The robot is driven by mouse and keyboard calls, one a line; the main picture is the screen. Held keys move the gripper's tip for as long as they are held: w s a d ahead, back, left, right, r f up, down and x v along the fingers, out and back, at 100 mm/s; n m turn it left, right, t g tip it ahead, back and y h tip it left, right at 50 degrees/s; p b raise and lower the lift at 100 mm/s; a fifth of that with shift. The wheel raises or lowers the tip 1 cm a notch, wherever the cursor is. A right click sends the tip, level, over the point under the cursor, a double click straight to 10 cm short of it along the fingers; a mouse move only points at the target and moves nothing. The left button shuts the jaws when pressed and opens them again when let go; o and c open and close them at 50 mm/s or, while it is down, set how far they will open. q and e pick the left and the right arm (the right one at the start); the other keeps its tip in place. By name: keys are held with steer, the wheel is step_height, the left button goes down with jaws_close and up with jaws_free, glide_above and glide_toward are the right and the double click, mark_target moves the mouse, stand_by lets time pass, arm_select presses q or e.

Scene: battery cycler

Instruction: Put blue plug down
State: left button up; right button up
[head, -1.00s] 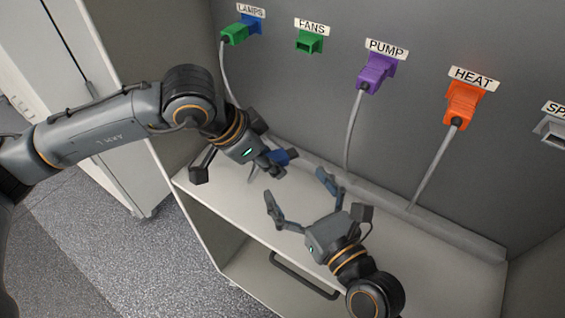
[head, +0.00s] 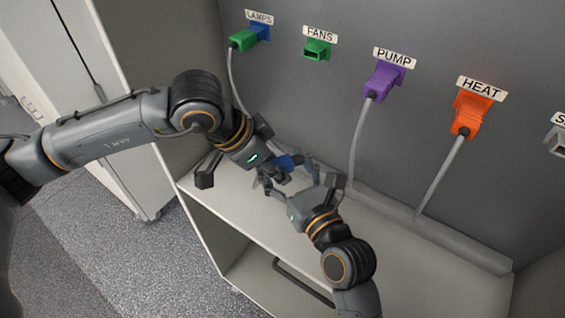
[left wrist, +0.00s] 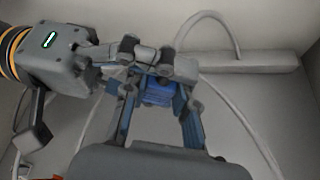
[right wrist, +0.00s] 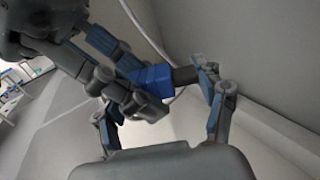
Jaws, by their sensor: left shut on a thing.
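The blue plug (head: 289,161) is held in my left gripper (head: 279,164), above the cabinet's white shelf top and below the wall of sockets. In the left wrist view the blue plug (left wrist: 158,92) sits between the left fingers. My right gripper (head: 296,176) is right up against the left one, its fingers spread around the plug's area. In the right wrist view the blue plug (right wrist: 155,78) and its dark cable end lie across the gap between the right fingers. One right fingertip is close to that dark end; I cannot tell whether they touch.
The FANS socket (head: 317,49) is empty. A purple plug (head: 384,84) is at PUMP and an orange plug (head: 469,113) at HEAT, with cables hanging down. The shelf top (head: 400,245) is clear at right.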

arm_select(q)
steer(key=shift+d, duration=0.1)
arm_select(e)
steer(key=shift+a, duration=0.15)
steer(key=c, duration=0.5)
arm_select(q)
steer(key=o, duration=0.9)
arm_select(e)
steer(key=shift+c, duration=0.2)
arm_select(q)
steer(key=shift+o, duration=0.2)
